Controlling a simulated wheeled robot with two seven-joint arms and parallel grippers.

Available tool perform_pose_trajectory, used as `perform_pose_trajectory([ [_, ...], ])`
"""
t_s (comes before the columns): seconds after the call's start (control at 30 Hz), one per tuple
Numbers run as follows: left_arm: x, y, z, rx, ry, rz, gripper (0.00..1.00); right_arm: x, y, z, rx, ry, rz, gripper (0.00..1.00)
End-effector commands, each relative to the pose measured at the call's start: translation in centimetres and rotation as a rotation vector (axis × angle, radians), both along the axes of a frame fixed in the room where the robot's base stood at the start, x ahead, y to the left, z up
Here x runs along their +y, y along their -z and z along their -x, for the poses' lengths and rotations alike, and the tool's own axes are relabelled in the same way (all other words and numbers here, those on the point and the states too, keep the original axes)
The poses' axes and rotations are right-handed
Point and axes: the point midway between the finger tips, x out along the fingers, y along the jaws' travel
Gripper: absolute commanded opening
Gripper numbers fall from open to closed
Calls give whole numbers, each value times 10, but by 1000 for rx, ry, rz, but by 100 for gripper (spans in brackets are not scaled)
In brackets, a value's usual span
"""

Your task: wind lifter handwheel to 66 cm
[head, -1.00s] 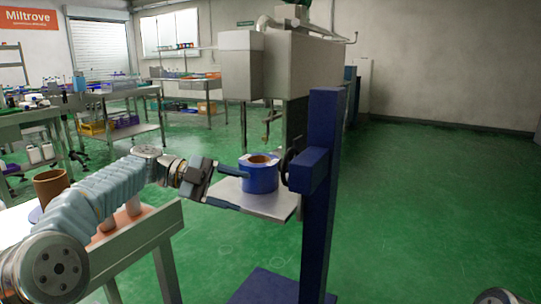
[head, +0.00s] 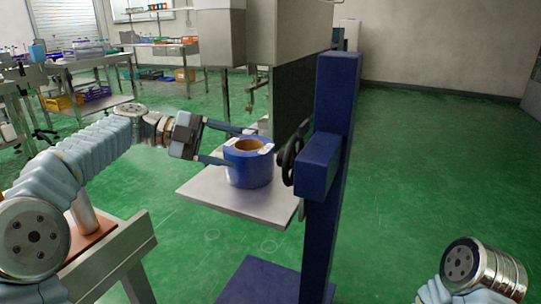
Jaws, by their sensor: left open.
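The lifter has a tall blue column (head: 336,170) with a grey platform (head: 222,194) on its left side. A black handwheel (head: 291,158) sits on the left face of the blue block (head: 318,163) on the column. A blue roll (head: 248,174) with a brown core stands upright on the platform, just left of the handwheel. My left gripper (head: 243,147) is open, its two fingers pointing right toward the handwheel. The fingers are at the roll's top; I cannot tell whether they touch it. The gripper is apart from the handwheel. My right gripper is out of view; only part of my right arm shows.
A bench (head: 125,250) stands at the lower left under my left arm. The lifter's blue base (head: 258,283) is on the floor. A large grey machine (head: 290,40) stands behind the lifter. The green floor (head: 430,180) to the right is clear.

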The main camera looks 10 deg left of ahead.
Motion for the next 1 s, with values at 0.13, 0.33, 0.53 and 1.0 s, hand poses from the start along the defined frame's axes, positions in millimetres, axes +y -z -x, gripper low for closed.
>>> perform_pose_trajectory([
  [0.13, -37, 6, 0, 2, 4, -1, 65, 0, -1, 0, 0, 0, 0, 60],
  [0.33, -76, 14, 0, 2, 4, -1, 65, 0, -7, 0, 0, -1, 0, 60],
  [0.53, -95, 19, -2, 2, 0, 0, 65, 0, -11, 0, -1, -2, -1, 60],
  [1.0, -97, 20, -2, 1, -1, 0, 42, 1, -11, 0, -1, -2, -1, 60],
])
